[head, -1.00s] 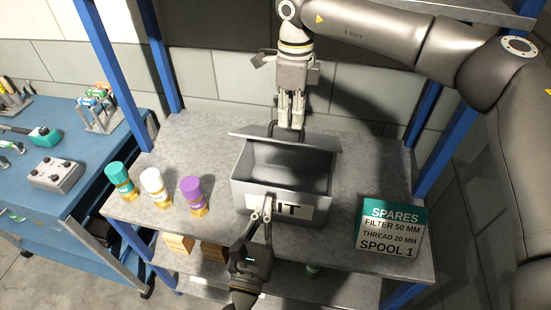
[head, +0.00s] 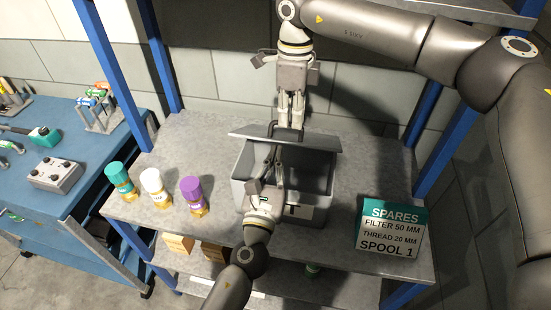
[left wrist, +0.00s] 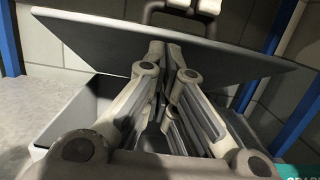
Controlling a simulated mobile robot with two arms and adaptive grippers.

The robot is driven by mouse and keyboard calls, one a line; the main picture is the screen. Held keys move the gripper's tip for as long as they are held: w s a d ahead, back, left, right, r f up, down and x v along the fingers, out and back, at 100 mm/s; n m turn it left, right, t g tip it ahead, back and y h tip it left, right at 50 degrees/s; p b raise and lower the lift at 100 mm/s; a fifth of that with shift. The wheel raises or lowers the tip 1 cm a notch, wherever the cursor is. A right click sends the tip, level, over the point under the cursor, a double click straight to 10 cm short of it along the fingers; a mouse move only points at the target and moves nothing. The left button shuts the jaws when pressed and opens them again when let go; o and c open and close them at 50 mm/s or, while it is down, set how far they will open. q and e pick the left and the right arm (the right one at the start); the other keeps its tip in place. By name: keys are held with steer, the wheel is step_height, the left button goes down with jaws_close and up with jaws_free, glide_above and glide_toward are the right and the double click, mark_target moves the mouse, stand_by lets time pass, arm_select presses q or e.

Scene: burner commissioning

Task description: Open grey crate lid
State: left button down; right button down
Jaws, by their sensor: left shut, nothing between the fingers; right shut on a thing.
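The grey crate (head: 322,203) stands on the shelf with a white label on its front. Its lid (head: 318,143) is raised and tilted at the back, leaving the crate open. My right gripper (head: 291,122) comes from above and is shut on the lid's dark handle (head: 271,128). My left gripper (head: 276,155) is shut and empty, reaching over the crate's front and opening towards the lid. In the left wrist view its fingertips (left wrist: 169,48) are in front of the lid's face (left wrist: 100,39); I cannot tell whether they touch it.
Teal (head: 119,180), white (head: 155,187) and purple (head: 193,195) capped canisters stand left of the crate. A spares sign (head: 393,228) stands at the right. Blue posts (head: 440,147) frame the shelf. A blue workbench (head: 68,208) is at the left.

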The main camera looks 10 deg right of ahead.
steer(key=shift+f, duration=0.1)
arm_select(q)
steer(key=shift+w+d+r, duration=0.1)
steer(key=shift+w+r, duration=0.2)
steer(key=shift+r, duration=0.35)
steer(key=shift+w+d+r, duration=0.1)
steer(key=shift+w+r, duration=0.15)
steer(key=shift+r, duration=0.35)
arm_select(e)
steer(key=shift+s+a+f, duration=0.1)
steer(key=shift+s+f, duration=0.05)
steer(key=shift+s, duration=0.05)
steer(key=c, duration=1.6)
jaws_free()
arm_select(q)
steer(key=shift+f, duration=0.15)
arm_select(e)
steer(key=shift+o, duration=0.4)
steer(key=shift+w, duration=0.1)
